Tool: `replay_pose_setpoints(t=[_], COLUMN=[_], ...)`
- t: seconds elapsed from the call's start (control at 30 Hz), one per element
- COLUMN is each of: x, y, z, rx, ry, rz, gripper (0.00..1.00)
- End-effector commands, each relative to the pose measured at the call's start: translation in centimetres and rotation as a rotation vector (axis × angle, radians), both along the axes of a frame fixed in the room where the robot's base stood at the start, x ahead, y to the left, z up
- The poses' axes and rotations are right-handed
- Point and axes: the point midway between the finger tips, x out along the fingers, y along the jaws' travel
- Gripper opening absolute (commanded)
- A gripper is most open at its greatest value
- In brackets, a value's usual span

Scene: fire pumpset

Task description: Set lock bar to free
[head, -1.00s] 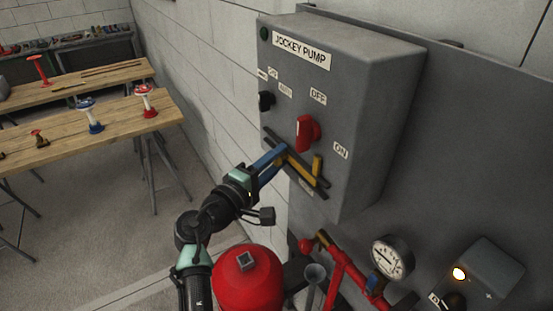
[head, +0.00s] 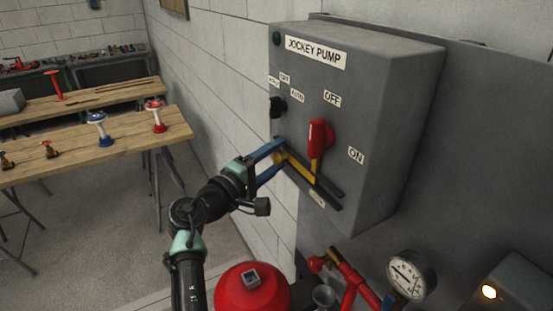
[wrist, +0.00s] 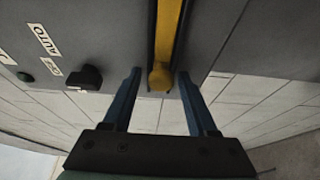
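The yellow lock bar (head: 296,165) sits in a dark slanted track on the front of the grey jockey pump box (head: 392,120). Its upright tab is directly below the red handle (head: 319,138), which points up toward the OFF label. The bar's left end sticks out past the box's left edge. My gripper (head: 279,159) has blue fingers and comes in from the left at that end. In the wrist view, the yellow bar's end (wrist: 162,75) is between the open fingers (wrist: 160,82), with a gap on both sides.
A black selector knob (head: 278,106) is above the bar on the box. A pressure gauge (head: 411,274), red pipes (head: 352,287) and a red vessel (head: 250,290) are below. A wooden bench (head: 75,150) with valve parts is at left. Floor between is clear.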

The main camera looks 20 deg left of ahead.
Motion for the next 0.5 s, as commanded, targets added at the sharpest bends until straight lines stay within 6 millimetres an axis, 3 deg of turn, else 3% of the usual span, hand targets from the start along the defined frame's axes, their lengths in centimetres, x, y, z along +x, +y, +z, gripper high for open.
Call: replay_pose_setpoints(t=[0.33, 0.5], x=[-0.1, -1.6], y=[-0.1, 0.4], z=[-0.1, -0.3], rx=[0.0, 0.0], ry=[0.001, 0.0], rz=[-0.003, -0.001], gripper=[0.63, 0.63])
